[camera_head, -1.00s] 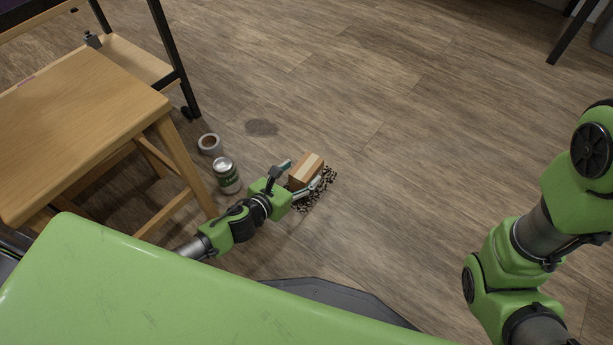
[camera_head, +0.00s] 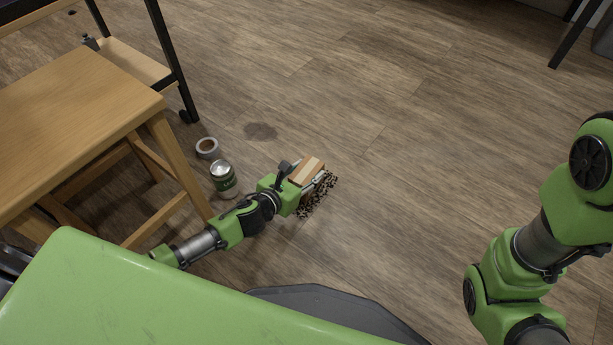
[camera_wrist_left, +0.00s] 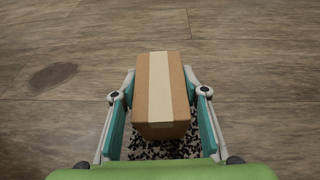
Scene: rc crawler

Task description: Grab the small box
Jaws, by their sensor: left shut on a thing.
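The small box (camera_head: 307,171) is brown cardboard with a pale tape strip along its top. In the left wrist view the box (camera_wrist_left: 161,92) sits between the two fingers of my left gripper (camera_wrist_left: 161,112). My left gripper (camera_head: 301,182) is shut on the box, with a finger along each side. A dark speckled patch (camera_head: 316,203) lies on the floor below the box. Whether the box touches the floor is hard to tell. My right arm shows at the right, but its gripper is out of view.
A wooden stool (camera_head: 75,115) and a dark-framed cart (camera_head: 135,62) are farther left. Open wooden floor (camera_head: 400,150) lies to the right.

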